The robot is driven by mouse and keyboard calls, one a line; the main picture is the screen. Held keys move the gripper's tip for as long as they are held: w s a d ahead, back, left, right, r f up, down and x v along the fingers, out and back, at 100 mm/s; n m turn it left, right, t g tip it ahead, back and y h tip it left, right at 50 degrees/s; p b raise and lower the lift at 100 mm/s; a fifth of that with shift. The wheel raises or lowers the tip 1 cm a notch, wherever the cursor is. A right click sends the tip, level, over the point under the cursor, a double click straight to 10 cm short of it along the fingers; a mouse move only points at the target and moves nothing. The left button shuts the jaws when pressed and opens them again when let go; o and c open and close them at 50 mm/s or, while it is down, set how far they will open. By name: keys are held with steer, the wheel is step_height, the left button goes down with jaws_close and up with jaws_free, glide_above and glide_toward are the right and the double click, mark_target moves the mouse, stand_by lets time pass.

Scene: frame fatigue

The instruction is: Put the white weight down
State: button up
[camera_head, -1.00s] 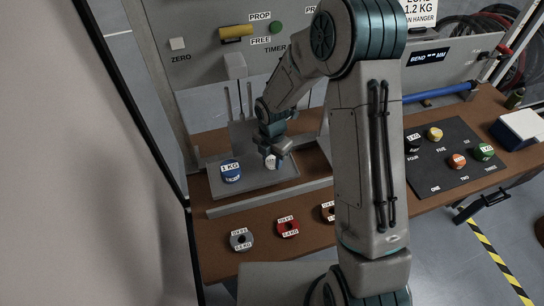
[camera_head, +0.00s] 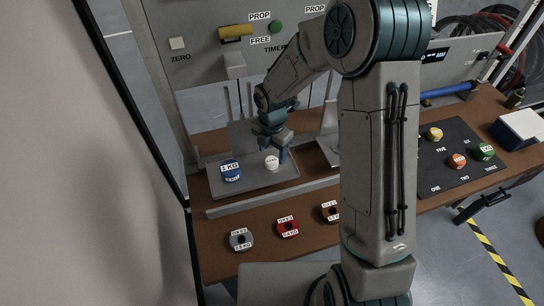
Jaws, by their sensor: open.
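The white weight (camera_head: 271,162) stands upright on the grey metal plate (camera_head: 256,185) on the brown bench. A blue weight labelled 1 KG (camera_head: 231,172) stands on the same plate, to its left and apart from it. My gripper (camera_head: 277,148) is open and empty. It is just behind and above the white weight, pointing down, and no longer around it. Whether a finger still touches the weight, I cannot tell.
A grey rail (camera_head: 265,199) runs in front of the plate. Grey (camera_head: 240,240) and red (camera_head: 287,228) ring weights lie on the bench front. A dark mat (camera_head: 458,165) with several coloured weights is at right. A panel with a yellow handle (camera_head: 236,33) stands behind.

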mark_target(273, 160)
step_height(273, 160, up, 8)
steer(key=r, duration=0.1)
steer(key=s+d+r+m+t, duration=0.1)
steer(key=s+d+r+m, duration=0.5)
steer(key=s+m, duration=0.4)
steer(key=s+d+r+m+t, duration=0.2)
steer(key=s+d+r+m, duration=0.4)
steer(key=m, duration=1.2)
steer(key=s+d, duration=0.1)
steer(key=s, duration=0.3)
steer(key=shift+d, duration=0.3)
steer(key=shift+w, duration=0.1)
